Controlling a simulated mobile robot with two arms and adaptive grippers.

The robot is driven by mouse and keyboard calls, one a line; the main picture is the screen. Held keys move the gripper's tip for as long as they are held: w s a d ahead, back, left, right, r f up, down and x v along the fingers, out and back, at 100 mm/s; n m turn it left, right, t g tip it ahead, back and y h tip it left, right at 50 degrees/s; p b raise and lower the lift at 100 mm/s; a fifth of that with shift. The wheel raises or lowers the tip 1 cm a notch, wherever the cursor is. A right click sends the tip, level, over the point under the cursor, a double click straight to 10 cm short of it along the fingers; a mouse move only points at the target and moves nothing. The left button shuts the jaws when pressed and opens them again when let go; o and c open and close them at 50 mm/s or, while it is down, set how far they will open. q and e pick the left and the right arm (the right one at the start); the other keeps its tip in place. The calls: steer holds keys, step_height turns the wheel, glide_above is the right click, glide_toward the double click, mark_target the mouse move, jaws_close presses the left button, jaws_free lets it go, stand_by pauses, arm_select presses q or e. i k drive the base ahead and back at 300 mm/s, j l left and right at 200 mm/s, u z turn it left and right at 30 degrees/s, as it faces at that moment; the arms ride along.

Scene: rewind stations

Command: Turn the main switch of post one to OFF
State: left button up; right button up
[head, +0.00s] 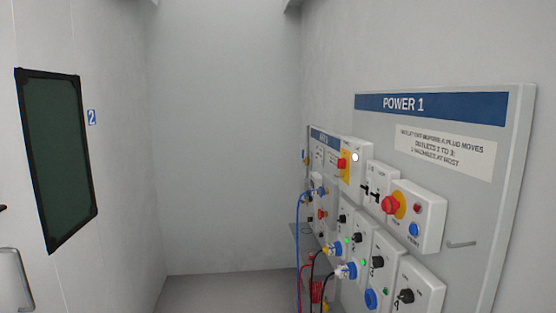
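The POWER 1 board (478,200) is on the right wall, seen at a slant. A box with a red knob on a yellow plate (343,163) is at its far upper edge; this looks like the main switch. A white lamp (355,157) beside the knob is bright. The knob's position and its markings are too small to read. Nearer on the board is a box with a red mushroom button (390,205) on a yellow disc, with a small red and a blue button beside it. Neither of my grippers is in view.
Blue and white plugs (346,271) with hanging cables sit in the lower outlets, beside black knobs and green lamps. A second board (324,138) with a blue header is farther along the wall. A door with a dark window (58,160) is at left. The floor (230,290) ahead looks clear.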

mark_target(342, 162)
steer(key=i+j+u, duration=0.3)
steer(key=i, duration=0.45)
steer(key=i+u, duration=0.25)
steer(key=i, duration=0.5)
steer(key=i+j+z, duration=0.1)
steer(key=i+z, duration=0.3)
steer(key=i+j+z, duration=0.15)
steer(key=z, duration=0.25)
steer(key=i+j+z, duration=0.3)
steer(key=z, duration=0.15)
steer(key=i, duration=0.05)
